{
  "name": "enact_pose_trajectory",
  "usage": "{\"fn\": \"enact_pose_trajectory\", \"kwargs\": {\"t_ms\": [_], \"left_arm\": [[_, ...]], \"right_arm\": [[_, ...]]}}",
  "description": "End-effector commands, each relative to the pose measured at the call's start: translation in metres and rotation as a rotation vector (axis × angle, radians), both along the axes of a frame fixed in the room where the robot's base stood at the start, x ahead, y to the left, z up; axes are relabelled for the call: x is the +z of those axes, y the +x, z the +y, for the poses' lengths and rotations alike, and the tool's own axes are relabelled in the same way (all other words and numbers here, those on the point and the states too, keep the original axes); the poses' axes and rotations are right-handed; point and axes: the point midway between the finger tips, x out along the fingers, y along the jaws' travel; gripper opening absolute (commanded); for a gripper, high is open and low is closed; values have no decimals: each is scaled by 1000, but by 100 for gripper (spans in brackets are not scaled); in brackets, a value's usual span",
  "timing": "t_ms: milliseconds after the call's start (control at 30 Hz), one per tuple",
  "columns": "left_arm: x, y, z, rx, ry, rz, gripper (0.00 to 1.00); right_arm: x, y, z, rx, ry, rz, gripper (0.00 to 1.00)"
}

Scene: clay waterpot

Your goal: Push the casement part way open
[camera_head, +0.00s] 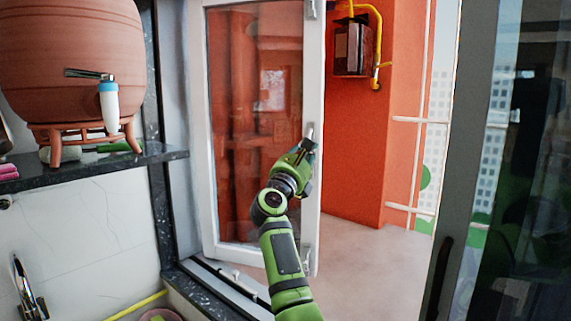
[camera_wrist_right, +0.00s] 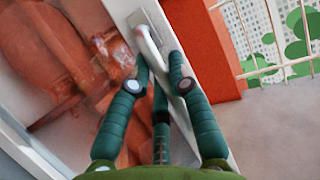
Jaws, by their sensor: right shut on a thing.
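The casement (camera_head: 211,130) is a white-framed glass window sash, standing swung outward at an angle from its opening in the head view. Its white frame edge (camera_wrist_right: 212,135) also shows in the right wrist view. A handle (camera_head: 309,134) is on the casement's right-hand stile, and it shows as a pale lever (camera_wrist_right: 150,45) in the wrist view. My right gripper (camera_head: 304,150) is at this handle, its green fingers (camera_wrist_right: 160,75) shut around the lever. The fingers hide part of the handle. My left gripper is not in view.
A clay waterpot (camera_head: 70,50) with a tap (camera_head: 108,98) stands on a dark shelf (camera_head: 80,172) at the left. A dark-framed glass panel (camera_head: 470,150) stands at the right. Beyond the opening are a bare floor (camera_head: 360,255), an orange wall (camera_head: 395,130) and white railings (camera_head: 408,119).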

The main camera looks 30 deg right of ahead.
Motion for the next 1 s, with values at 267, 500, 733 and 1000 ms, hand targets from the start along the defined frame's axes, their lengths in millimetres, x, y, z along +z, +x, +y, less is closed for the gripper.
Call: {"fn": "enact_pose_trajectory", "kwargs": {"t_ms": [267,500,733,1000], "left_arm": [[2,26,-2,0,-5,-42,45],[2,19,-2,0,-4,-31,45],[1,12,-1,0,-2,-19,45],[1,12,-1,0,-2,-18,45]], "right_arm": [[2,21,-47,129,0,-2,0],[2,30,-58,177,1,-2,0],[2,31,-59,182,1,-3,0],[1,31,-59,182,1,-3,31]]}}
